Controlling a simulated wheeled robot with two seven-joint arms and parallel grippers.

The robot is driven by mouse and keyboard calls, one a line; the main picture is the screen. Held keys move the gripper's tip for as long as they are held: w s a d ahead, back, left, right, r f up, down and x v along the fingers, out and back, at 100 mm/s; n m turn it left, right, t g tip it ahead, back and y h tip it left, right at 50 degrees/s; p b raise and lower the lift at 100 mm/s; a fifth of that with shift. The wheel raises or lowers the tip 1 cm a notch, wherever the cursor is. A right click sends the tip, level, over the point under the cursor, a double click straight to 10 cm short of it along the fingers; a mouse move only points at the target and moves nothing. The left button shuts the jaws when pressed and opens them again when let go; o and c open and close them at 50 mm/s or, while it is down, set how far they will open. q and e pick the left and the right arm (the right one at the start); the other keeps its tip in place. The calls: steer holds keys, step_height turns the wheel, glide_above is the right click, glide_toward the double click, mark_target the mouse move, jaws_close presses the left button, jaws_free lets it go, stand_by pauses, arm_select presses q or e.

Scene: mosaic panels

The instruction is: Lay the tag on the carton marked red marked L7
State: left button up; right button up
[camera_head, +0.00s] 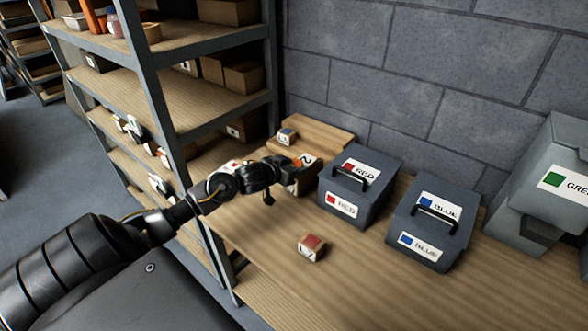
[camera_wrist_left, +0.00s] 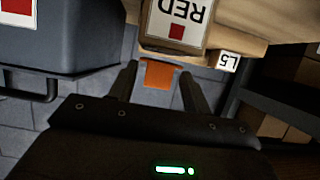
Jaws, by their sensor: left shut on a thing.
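My left gripper (camera_head: 291,168) is shut on a small orange tag (camera_wrist_left: 158,75), which shows between its fingertips in the wrist view. In the head view the gripper is at the back left of the table, above or beside a brown carton (camera_head: 304,183) with a white label. Part of that carton is hidden by the gripper. A small carton (camera_head: 312,247) with a red top lies apart, nearer the table front; its side mark looks like L7 but is small. In the wrist view a RED label (camera_wrist_left: 178,22) appears upside down beyond the tag, with an L5 mark (camera_wrist_left: 228,62) beside it.
A dark RED case (camera_head: 344,188) and a BLUE case (camera_head: 430,226) stand on the table, with a grey GREEN bin (camera_head: 550,180) at right. A small carton (camera_head: 287,136) sits on a larger box. Shelving (camera_head: 160,95) stands left. The front table is mostly clear.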

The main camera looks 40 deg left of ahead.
arm_select(q)
steer(key=shift+f, duration=0.55)
steer(key=shift+f, duration=0.2)
steer(key=o, duration=0.9)
steer(key=shift+r, duration=0.1)
steer(key=shift+r, duration=0.15)
steer(key=shift+b+v, duration=0.35)
steer(key=shift+v, duration=5.65)
